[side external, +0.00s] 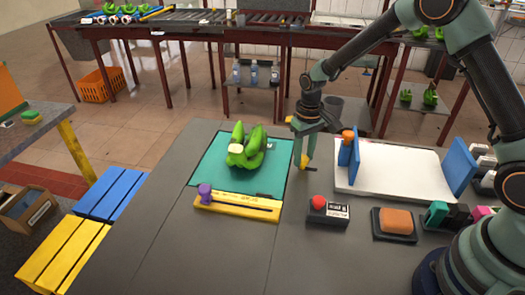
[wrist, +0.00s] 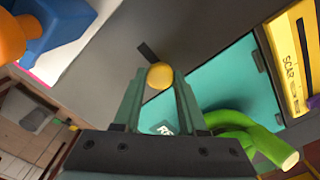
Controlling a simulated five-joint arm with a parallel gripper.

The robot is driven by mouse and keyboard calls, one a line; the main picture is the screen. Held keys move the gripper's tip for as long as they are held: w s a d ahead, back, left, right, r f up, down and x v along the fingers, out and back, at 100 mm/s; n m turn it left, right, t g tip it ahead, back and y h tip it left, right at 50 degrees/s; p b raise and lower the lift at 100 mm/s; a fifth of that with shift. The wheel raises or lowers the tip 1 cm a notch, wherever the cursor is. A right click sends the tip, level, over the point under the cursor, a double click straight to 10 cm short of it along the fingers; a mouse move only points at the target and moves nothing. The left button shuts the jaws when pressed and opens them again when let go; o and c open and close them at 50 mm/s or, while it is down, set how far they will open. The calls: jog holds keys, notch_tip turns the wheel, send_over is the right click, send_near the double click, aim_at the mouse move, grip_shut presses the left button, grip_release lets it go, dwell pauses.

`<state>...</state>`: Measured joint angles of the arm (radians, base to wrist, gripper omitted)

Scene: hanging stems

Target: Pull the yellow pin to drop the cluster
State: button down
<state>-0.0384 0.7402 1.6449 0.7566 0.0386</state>
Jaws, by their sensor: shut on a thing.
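My gripper (side external: 304,148) points down beside the right edge of the teal mat (side external: 209,168). It is shut on the yellow pin (side external: 304,161), which shows below the jaws. In the wrist view the pin's round yellow end (wrist: 160,75) sits between the two fingertips. The green banana cluster (side external: 245,150) lies on the mat, left of my gripper and apart from it. Part of the cluster (wrist: 240,130) also shows in the wrist view, at lower right. The pin's lower end is hard to make out.
Right of my gripper stand a blue upright panel (side external: 349,160) with an orange knob and a white board (side external: 400,165). A red button box (side external: 328,210) and orange sponge (side external: 396,220) are nearer.

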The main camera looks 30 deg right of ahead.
jog(key=shift+s+d, duration=1.25)
jog(key=shift+d, duration=0.05)
jog(key=shift+c, duration=2.2)
grip_release()
jog(key=shift+r, duration=0.2)
notch_tip(320, 180, up, 12)
jog(key=shift+f, duration=0.15)
